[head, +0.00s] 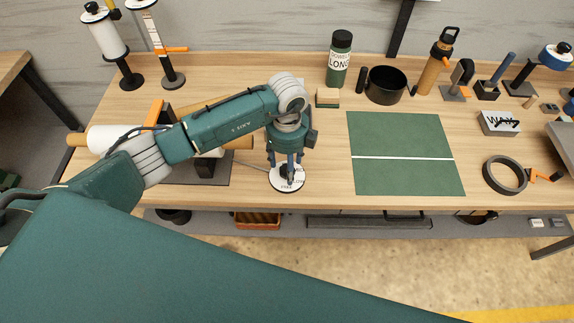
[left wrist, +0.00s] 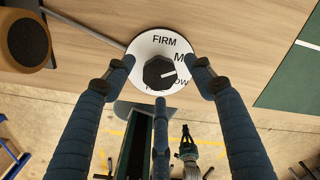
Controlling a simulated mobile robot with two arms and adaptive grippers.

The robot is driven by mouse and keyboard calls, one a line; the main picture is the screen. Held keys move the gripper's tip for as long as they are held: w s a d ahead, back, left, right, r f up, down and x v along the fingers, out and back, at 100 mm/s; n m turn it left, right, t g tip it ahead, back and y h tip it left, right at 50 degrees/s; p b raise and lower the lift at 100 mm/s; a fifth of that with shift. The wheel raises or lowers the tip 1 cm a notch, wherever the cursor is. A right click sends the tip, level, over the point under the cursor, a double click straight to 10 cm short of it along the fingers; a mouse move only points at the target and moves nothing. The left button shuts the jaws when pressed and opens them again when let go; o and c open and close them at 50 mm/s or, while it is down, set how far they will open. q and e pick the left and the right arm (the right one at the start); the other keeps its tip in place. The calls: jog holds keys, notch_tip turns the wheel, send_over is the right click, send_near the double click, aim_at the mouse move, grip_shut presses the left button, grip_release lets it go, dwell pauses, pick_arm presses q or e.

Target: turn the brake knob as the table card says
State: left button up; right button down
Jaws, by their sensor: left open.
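The brake knob (left wrist: 159,72) is black and faceted, on a round white dial (left wrist: 150,46), which also shows at the table's front edge in the head view (head: 288,188). The dial reads FIRM at the top; a word starting with M and one ending in OW are at the right, partly hidden by a finger. Lettering below the knob is mostly covered.
A green mat (head: 405,135), black bowl (head: 386,86) and green bottle (head: 339,62) are right of my arm. A roller stand (head: 215,172) is close at left.

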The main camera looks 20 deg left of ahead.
pick_arm(q)
notch_tip(320, 180, up, 11)
dwell(0.3)
dwell(0.4)
